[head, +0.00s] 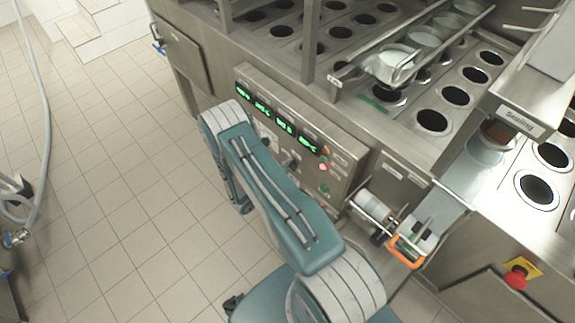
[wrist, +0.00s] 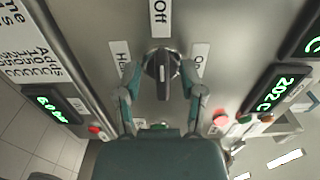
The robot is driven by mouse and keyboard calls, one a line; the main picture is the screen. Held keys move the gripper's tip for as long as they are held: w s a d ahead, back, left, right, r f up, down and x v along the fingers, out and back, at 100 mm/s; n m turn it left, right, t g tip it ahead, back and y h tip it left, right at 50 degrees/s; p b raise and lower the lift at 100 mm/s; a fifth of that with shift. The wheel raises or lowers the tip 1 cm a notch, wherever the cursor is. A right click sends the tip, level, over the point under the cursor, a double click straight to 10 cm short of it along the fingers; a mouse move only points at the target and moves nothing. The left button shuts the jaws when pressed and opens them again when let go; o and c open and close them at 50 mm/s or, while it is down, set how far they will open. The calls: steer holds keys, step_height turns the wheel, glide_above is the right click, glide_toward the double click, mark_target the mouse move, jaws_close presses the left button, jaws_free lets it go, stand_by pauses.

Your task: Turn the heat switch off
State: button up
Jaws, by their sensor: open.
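The heat switch appears to be the black rotary knob (wrist: 161,70) in the wrist view, on a grey metal panel. Its handle runs roughly up and down, with a light line on it. A white "Off" label (wrist: 160,17) lies above the knob, an "On" label (wrist: 199,60) to its right, and a partly covered label beginning with "H" (wrist: 121,58) to its left. My gripper (wrist: 159,80) is open, one finger on each side of the knob. I cannot tell whether either finger touches it.
Green displays (wrist: 276,88) and a red button (wrist: 221,119) flank the knob. In the head view, the control panel (head: 343,150) is on the machine's side. An orange handle (head: 404,252) and a red emergency button (head: 517,278) stand right.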

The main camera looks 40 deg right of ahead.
steer(key=s+a, duration=0.1)
steer(key=a, duration=1)
steer(key=shift+s+a, duration=0.3)
steer(key=shift+a, duration=0.1)
steer(key=s+r+m+g+y, duration=0.2)
steer(key=r+m+g+y, duration=0.15)
steer(key=r+m, duration=0.75)
steer(key=s+r+m+g+y, duration=0.2)
steer(key=r+m+g+y, duration=0.15)
steer(key=r+m, duration=0.75)
steer(key=s+a+r+m+t+y, duration=0.4)
steer(key=r+m, duration=0.4)
steer(key=r, duration=0.2)
steer(key=s+a+r+m+t+y, duration=0.4)
steer(key=s+r+m+t+y, duration=0.2)
steer(key=s+r, duration=0.3)
steer(key=shift+a+r+m+y, duration=0.15)
steer(key=shift+r+m+y, duration=0.35)
steer(key=shift+m, duration=0.4)
steer(key=shift+s+r, duration=0.1)
